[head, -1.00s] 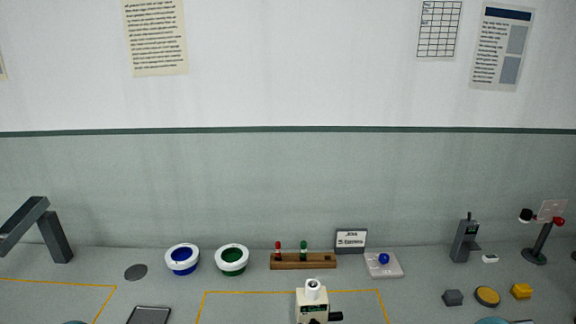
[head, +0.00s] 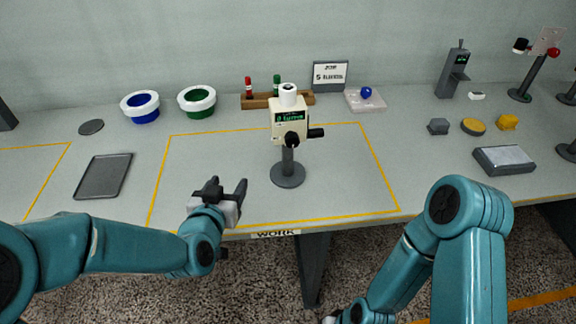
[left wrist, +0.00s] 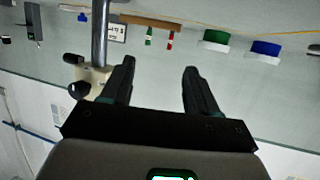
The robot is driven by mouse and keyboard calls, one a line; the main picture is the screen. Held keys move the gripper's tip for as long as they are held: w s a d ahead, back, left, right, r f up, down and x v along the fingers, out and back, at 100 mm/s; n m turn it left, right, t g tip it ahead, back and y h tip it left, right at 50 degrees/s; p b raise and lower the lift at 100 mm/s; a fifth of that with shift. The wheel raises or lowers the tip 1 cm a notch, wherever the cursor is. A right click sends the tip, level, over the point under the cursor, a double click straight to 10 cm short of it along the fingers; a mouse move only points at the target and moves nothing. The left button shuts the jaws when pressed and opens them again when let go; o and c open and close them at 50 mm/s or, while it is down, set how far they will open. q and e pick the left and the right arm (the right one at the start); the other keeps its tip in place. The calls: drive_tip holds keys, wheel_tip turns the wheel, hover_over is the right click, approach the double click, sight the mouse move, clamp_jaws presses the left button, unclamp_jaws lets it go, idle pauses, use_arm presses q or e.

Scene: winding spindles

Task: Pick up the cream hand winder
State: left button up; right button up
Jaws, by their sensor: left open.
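The cream hand winder (head: 286,122) is a cream box with a white spool on top, a small green display and a dark crank at its right. It sits on a grey post with a round base (head: 288,175), upright inside the yellow outline. My left gripper (head: 227,190) is open and empty, left of the post, near the bench's front edge. In the left wrist view, which is upside down, the winder (left wrist: 92,75) is left of the fingers (left wrist: 158,85), apart from them. My right arm reaches down at the right; its fingers are out of view.
Blue (head: 141,106) and green (head: 197,101) bowls, a wooden rack (head: 262,101) and a sign (head: 330,76) stand behind. A dark tray (head: 104,176) lies left. Small blocks and a white-topped pad (head: 504,160) are at right.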

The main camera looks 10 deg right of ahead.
sight(286, 148)
use_arm(q)
drive_tip(key=s+d+m+t+h+b, duration=0.2)
drive_tip(key=s+d+h+b, duration=0.15)
drive_tip(key=d+b, duration=0.55)
drive_tip(key=x, duration=1)
drive_tip(key=r+x, duration=0.1)
drive_tip(key=x, duration=0.5)
drive_tip(key=shift+w+a+r, duration=0.1)
drive_tip(key=shift+w+a, duration=0.2)
drive_tip(key=shift+a, duration=0.05)
clamp_jaws()
drive_tip(key=shift+r, duration=0.15)
use_arm(e)
wheel_tip(286, 148, down, 12)
drive_tip(key=shift+f, duration=0.25)
